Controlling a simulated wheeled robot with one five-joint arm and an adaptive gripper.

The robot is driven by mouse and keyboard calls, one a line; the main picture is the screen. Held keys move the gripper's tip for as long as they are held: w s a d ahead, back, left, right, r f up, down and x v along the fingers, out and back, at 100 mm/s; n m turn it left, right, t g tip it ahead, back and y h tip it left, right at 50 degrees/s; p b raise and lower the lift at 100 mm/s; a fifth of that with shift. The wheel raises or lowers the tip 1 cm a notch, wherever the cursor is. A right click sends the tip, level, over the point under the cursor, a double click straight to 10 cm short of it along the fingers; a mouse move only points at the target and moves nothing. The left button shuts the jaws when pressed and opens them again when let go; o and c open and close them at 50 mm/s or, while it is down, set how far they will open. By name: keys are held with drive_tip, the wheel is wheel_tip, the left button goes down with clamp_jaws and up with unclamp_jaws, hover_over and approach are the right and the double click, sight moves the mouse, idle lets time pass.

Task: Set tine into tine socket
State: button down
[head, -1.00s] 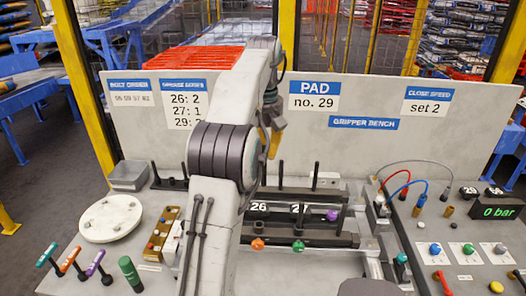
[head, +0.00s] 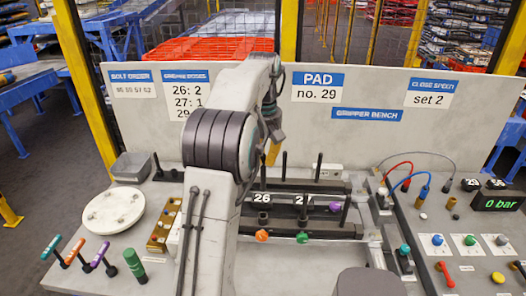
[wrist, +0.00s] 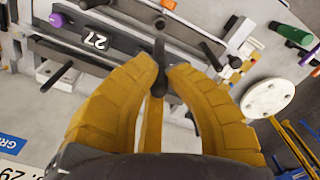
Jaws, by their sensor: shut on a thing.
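My gripper (head: 271,156) hangs above the rear part of the bench, behind the numbered rack. In the head view the tine is not clearly distinguishable. The rack (head: 305,226) carries plates 26 and 27, with dark upright rods beside and behind it. The wrist view also shows plate 27 (wrist: 96,40). I cannot make out the tine socket for certain.
A white round disc (head: 113,212), a brass block (head: 164,224) and several coloured-handled tools lie on the left. A grey bin (head: 131,167) stands behind them. A control panel with hoses and buttons (head: 470,242) is on the right. A signboard (head: 450,130) closes the back.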

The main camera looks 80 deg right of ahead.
sight(263, 182)
drive_tip(key=shift+f, duration=1.1)
wheel_tip(263, 182, down, 5)
drive_tip(key=b, duration=0.5)
drive_tip(key=shift+f, duration=0.2)
drive_tip(key=shift+r, duration=0.2)
drive_tip(key=shift+a+f+b, duration=0.1)
drive_tip(key=shift+f+b, duration=1.5)
drive_tip(key=shift+f, duration=1.15)
idle(1.7)
drive_tip(key=c, duration=1.3)
unclamp_jaws()
drive_tip(key=shift+o, duration=0.2)
drive_tip(key=shift+r, duration=5.95)
